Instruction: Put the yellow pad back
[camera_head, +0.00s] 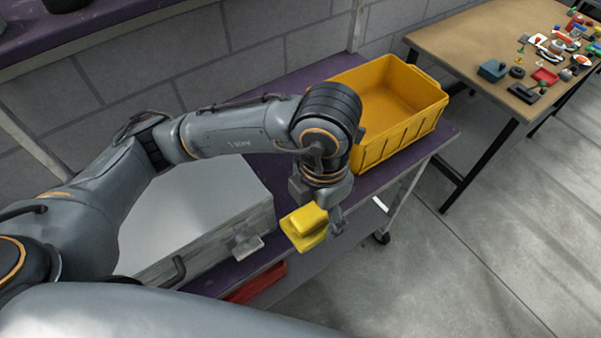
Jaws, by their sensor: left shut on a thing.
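The yellow pad (304,226) is in my left gripper (322,213). The gripper is shut on it, pointing down, and the pad hangs near the front edge of the purple cart top, between the grey case and the yellow bin. The fingers partly hide the pad. The open yellow bin (410,125) stands on the purple cart (285,182), behind and to the right of the gripper. Its visible inside looks empty; my arm covers its left end. My right gripper is not in view.
A grey case (200,205) lies on the cart, left of the pad. A red thing (256,283) shows below the cart top. A wooden table (465,50) with many small parts stands at the upper right. The concrete floor (490,245) at right is clear.

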